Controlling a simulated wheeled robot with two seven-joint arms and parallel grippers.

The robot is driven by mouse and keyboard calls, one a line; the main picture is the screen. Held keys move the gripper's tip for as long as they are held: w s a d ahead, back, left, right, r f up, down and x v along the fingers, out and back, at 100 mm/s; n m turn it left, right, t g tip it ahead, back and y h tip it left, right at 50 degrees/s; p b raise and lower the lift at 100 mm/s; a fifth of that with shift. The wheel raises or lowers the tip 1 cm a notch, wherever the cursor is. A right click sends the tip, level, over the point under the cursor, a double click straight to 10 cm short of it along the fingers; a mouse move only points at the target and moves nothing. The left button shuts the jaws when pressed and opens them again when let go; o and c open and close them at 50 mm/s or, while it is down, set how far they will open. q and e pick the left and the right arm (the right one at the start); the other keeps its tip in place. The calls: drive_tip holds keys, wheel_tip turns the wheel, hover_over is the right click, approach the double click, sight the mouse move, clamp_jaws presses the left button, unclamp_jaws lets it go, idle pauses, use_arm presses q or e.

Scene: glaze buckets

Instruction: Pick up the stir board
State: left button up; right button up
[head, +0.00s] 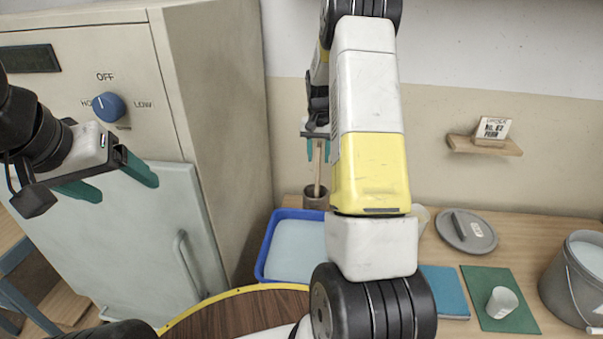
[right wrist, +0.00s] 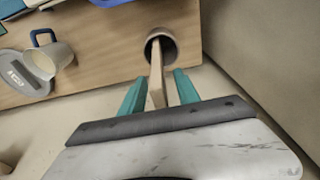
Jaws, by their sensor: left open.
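The stir board (head: 318,170) is a flat, light wooden stick standing in a round brown pot (head: 315,197) by the wall. It also shows in the right wrist view (right wrist: 156,80), its lower end inside the dark mouth of the pot (right wrist: 161,47). My right gripper (head: 318,151) is above the pot with its teal fingers on either side of the stick. In the right wrist view the fingers (right wrist: 160,82) are apart, with gaps beside the stick, so it looks open around it. My left gripper (head: 112,180) is open and empty in front of the grey cabinet.
A blue tray (head: 266,247) is in front of the pot. A grey lid (head: 466,231), a blue pad (head: 445,289), a green mat (head: 488,312) with a white cup (head: 502,301) and a grey bucket (head: 556,287) are further right. The cabinet (head: 215,130) stands left of the pot.

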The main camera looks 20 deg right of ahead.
clamp_jaws()
idle(1.4)
